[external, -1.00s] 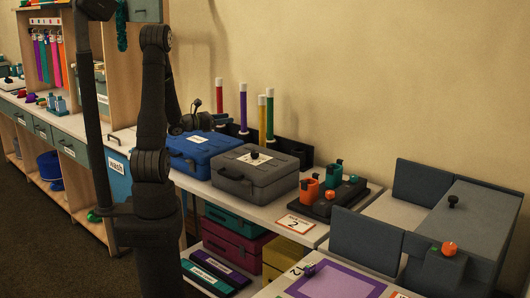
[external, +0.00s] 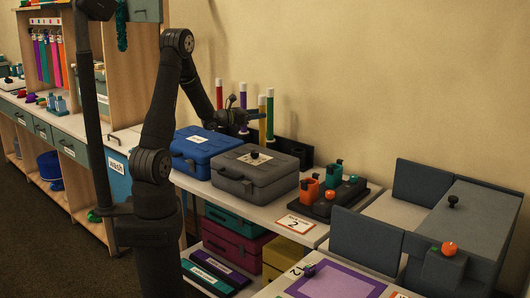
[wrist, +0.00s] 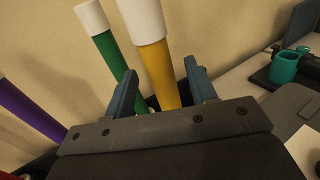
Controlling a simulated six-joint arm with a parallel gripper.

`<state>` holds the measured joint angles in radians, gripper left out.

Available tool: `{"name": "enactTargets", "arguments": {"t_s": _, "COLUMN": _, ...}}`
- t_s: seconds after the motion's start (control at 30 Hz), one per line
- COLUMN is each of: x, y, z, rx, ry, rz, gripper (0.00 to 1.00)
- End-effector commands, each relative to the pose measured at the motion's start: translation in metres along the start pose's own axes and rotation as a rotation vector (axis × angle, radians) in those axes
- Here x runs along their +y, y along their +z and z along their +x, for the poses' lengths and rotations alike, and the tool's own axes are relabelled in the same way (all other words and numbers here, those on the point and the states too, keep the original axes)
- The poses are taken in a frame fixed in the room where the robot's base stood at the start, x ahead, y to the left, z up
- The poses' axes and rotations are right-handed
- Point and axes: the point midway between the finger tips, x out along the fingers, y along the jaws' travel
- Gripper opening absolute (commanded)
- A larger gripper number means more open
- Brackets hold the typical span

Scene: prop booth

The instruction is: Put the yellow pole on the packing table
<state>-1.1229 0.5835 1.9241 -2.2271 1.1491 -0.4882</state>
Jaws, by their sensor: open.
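The yellow pole (external: 262,132) stands upright with a white top in a dark rack at the back of the counter. It also shows in the wrist view (wrist: 160,72), between the two blue fingers of my gripper (wrist: 163,88). The jaws are open, one finger on each side of the pole, with a visible gap at the right finger. In the external view my gripper (external: 258,115) is at the poles' upper part. The pole's foot is hidden. I cannot tell which surface is the packing table.
A green pole (wrist: 112,58) stands close beside the left finger. A purple pole (wrist: 35,110) is farther left, and a red pole (external: 219,94) stands at the rack's left end. Blue (external: 201,150) and grey (external: 254,178) cases sit in front. A purple-framed mat (external: 335,284) lies front right.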

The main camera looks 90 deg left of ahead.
Motion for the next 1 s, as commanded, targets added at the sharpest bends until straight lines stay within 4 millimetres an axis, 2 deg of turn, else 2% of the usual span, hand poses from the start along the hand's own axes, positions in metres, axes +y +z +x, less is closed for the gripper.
{"name": "enactTargets", "arguments": {"t_s": 0.03, "x": -0.001, "y": 0.001, "z": 0.009, "rx": -0.001, "ry": -0.003, "rz": 0.0, "gripper": 0.51}}
{"name": "enactTargets", "arguments": {"t_s": 0.17, "x": -0.001, "y": 0.0, "z": 0.023, "rx": 0.0, "ry": -0.002, "rz": 0.0, "gripper": 0.51}}
{"name": "enactTargets", "arguments": {"t_s": 0.43, "x": 0.0, "y": 0.0, "z": 0.026, "rx": 0.0, "ry": 0.0, "rz": 0.0, "gripper": 0.51}}
{"name": "enactTargets", "arguments": {"t_s": 0.47, "x": 0.0, "y": 0.0, "z": 0.026, "rx": 0.0, "ry": 0.0, "rz": 0.0, "gripper": 0.47}}
{"name": "enactTargets", "arguments": {"t_s": 0.7, "x": 0.0, "y": 0.0, "z": 0.026, "rx": 0.0, "ry": 0.0, "rz": 0.0, "gripper": 0.0}}
{"name": "enactTargets", "arguments": {"t_s": 1.0, "x": 0.0, "y": 0.002, "z": 0.026, "rx": -0.001, "ry": 0.0, "rz": 0.0, "gripper": 0.0}}
